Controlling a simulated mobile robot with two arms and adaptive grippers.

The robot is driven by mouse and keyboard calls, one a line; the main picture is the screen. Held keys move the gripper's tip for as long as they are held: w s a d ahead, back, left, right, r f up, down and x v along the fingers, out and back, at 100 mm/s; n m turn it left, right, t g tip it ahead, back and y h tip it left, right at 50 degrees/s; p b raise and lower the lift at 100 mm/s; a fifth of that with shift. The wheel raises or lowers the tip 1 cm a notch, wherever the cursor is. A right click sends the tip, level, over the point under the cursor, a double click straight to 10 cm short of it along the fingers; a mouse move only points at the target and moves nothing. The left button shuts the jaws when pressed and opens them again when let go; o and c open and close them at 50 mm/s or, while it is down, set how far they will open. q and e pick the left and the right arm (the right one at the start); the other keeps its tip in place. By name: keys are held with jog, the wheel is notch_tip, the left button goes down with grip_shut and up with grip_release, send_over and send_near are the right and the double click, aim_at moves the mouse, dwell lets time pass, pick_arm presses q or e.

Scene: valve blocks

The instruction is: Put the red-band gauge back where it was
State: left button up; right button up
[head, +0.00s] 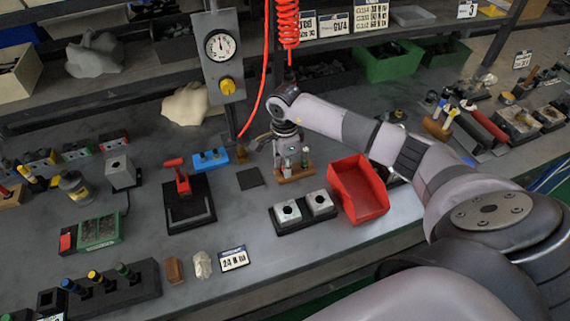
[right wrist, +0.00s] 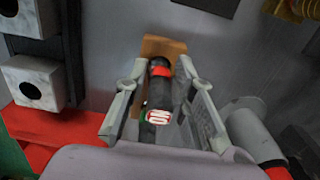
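The red-band gauge (right wrist: 160,88) is a dark cylinder with a red band and a red-and-white "NO" end facing the camera. In the right wrist view it is between my right gripper's fingers (right wrist: 161,68), whose tips look close against both its sides. A wooden rack (right wrist: 162,47) is beyond it; whether the gauge sits in the rack or above it is unclear. In the head view my right gripper (head: 287,148) is over the rack (head: 296,174), where small green-and-white gauges (head: 304,160) show. The red band is hidden there. My left gripper is out of view.
A red bin (head: 359,190) and two grey blocks with holes (head: 303,207) stand close to the right and front of the rack. A dark square plate (head: 250,178) and a blue block (head: 211,159) lie to its left. A red coiled hose (head: 287,25) hangs behind.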

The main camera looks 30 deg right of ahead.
jog(key=shift+o, duration=0.9)
jog(key=shift+r, duration=0.1)
jog(key=shift+r+p, duration=0.25)
jog(key=shift+p, duration=0.05)
jog(key=shift+r+b, duration=0.35)
notch_tip(320, 180, up, 10)
jog(key=shift+f+b, duration=0.2)
jog(key=shift+b, duration=0.95)
jog(key=shift+r, duration=0.7)
jog(key=shift+f, duration=0.1)
